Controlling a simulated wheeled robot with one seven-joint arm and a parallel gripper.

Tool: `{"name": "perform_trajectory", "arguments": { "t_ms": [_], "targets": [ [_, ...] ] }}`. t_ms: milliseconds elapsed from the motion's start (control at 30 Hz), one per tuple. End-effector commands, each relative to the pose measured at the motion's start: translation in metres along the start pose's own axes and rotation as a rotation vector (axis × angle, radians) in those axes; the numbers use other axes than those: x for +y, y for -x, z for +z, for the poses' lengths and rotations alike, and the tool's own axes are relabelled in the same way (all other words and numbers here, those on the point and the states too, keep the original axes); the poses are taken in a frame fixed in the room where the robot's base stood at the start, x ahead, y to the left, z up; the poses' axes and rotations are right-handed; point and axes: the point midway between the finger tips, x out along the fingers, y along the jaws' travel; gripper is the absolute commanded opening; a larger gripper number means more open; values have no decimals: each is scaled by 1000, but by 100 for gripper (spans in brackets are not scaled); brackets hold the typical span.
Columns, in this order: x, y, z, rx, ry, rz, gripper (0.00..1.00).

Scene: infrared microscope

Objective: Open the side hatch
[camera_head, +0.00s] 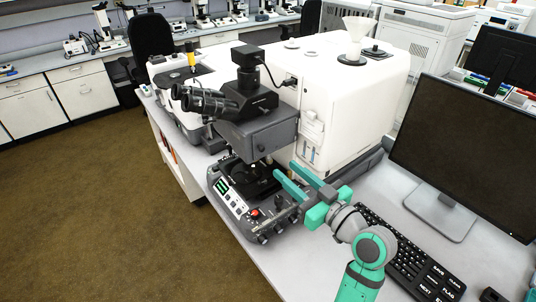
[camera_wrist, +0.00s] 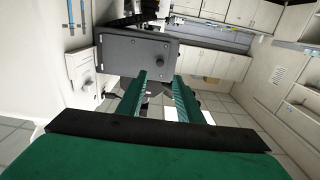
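The infrared microscope has a large white housing (camera_head: 345,85) and a dark grey box-shaped head (camera_head: 262,130) under its eyepieces. In the wrist view, the fingertips (camera_wrist: 159,76) lie in front of the panel's lower right part; contact cannot be told.
A white fixture (camera_wrist: 84,76) with a knob sits on the housing beside the grey head. The stage and control base (camera_head: 250,195) stand below the head. A monitor (camera_head: 468,135) and a keyboard (camera_head: 410,255) are on the right. Bare tabletop (camera_head: 300,265) lies in front.

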Motion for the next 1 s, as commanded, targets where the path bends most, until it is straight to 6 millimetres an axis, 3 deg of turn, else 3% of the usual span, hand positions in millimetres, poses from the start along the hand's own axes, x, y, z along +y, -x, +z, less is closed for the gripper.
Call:
{"name": "perform_trajectory", "arguments": {
  "t_ms": [500,700,1000],
  "targets": [
    [0,-83,0,0,-1,1,33],
    [0,-95,0,0,-1,2,33],
    [0,-96,0,0,-1,3,31]
  ]
}}
